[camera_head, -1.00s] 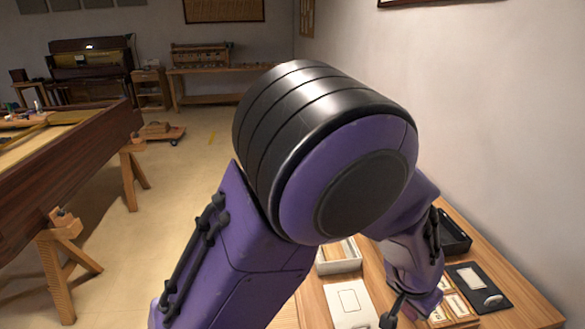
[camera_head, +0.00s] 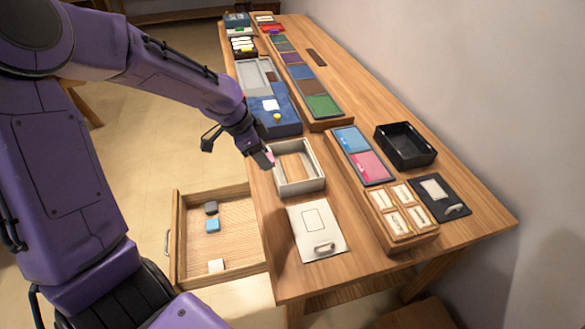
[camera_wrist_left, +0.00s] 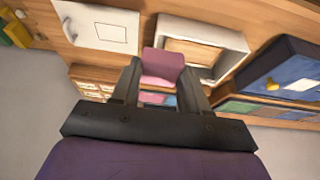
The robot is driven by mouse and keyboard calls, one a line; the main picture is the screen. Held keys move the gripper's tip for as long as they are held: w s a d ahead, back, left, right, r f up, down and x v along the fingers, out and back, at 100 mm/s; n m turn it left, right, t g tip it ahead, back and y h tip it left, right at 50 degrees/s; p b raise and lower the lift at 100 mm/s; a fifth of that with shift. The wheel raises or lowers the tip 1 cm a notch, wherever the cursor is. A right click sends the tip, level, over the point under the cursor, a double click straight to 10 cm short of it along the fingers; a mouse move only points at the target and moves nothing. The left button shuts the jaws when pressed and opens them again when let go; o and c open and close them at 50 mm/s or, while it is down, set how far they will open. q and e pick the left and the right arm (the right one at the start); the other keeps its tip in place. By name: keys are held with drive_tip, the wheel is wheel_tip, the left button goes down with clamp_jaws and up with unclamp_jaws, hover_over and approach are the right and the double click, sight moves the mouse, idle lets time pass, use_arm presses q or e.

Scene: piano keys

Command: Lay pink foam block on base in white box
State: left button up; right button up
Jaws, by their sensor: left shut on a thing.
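My left gripper (camera_head: 261,153) is shut on the pink foam block (camera_head: 269,159) at the near left side of the white box (camera_head: 319,163). The wrist view shows the pink block (camera_wrist_left: 163,66) between the two fingers, with the white box (camera_wrist_left: 236,42) just beyond it. The block appears to be above the table, by the box wall; its exact height is hard to tell. The box is open, and a wood-coloured base (camera_head: 299,168) shows inside it with nothing on it. My right gripper is not in view.
A white lid-like panel (camera_head: 316,246) lies beside the box. An open drawer (camera_head: 238,243) holds small blocks. A blue case (camera_head: 284,124), coloured panels (camera_head: 368,166), a black tray (camera_head: 405,146) and a card tray (camera_head: 405,236) surround the box.

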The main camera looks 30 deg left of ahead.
use_arm(q)
drive_tip(key=w+f+p, duration=0.2)
drive_tip(key=w+f, duration=0.1)
drive_tip(key=w, duration=0.5)
drive_tip(key=p, duration=0.1)
hover_over(296, 167)
drive_tip(key=s, duration=0.1)
drive_tip(key=f, duration=0.4)
drive_tip(key=a+f, duration=0.1)
drive_tip(key=f, duration=0.1)
drive_tip(key=shift+f, duration=0.2)
wheel_tip(296, 167, down, 2)
drive_tip(key=shift+d+f+p, duration=0.1)
drive_tip(key=shift+f+p, duration=0.1)
drive_tip(key=shift+p, duration=0.65)
drive_tip(key=shift+f, duration=0.35)
drive_tip(key=shift+f+b, duration=0.25)
drive_tip(key=shift+b, duration=0.15)
drive_tip(key=o, duration=1)
drive_tip(key=shift+r, duration=0.1)
drive_tip(key=shift+r, duration=0.1)
